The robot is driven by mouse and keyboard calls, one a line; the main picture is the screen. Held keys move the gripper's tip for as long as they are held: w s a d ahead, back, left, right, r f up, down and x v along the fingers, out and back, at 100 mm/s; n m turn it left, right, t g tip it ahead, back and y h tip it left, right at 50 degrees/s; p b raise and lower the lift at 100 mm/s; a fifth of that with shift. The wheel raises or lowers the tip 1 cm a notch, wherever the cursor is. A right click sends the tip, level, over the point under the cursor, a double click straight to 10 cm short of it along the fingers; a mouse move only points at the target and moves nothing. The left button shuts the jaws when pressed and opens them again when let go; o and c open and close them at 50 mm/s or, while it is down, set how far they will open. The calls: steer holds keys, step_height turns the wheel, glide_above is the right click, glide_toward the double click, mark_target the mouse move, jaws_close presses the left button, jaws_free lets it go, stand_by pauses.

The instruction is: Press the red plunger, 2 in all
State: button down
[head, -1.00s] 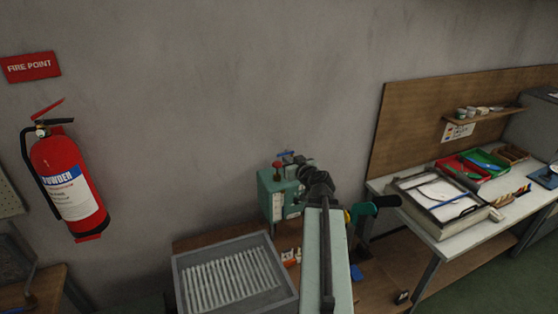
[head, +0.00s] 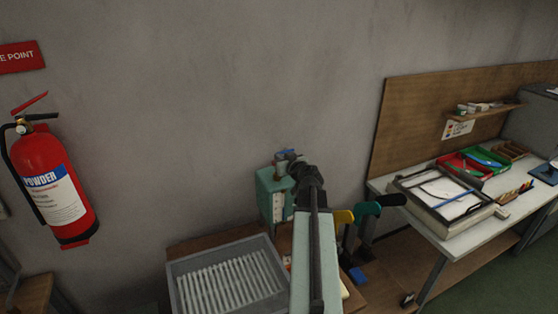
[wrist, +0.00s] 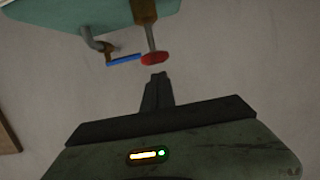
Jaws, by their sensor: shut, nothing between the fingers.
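The teal machine (head: 270,192) stands against the wall at the middle of the head view. It also shows at the top of the wrist view (wrist: 90,22). The red plunger (wrist: 154,58) shows in the wrist view as a red knob on a metal rod. My gripper (wrist: 159,76) is shut and empty, its tips close to the red knob; a small gap shows between them in the picture. Depth is hard to judge. In the head view my arm's end is over the machine's top, and I cannot make out the red knob there.
A blue lever (wrist: 125,59) sits beside the plunger. A grey ribbed tray (head: 228,283) is in front of the machine. A dark green handle (head: 385,202) stands to the right of my arm. A white workbench (head: 450,241) is farther right, and a fire extinguisher (head: 52,185) hangs at left.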

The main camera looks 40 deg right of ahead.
steer(key=shift+s+f, duration=0.1)
steer(key=shift+f, duration=0.35)
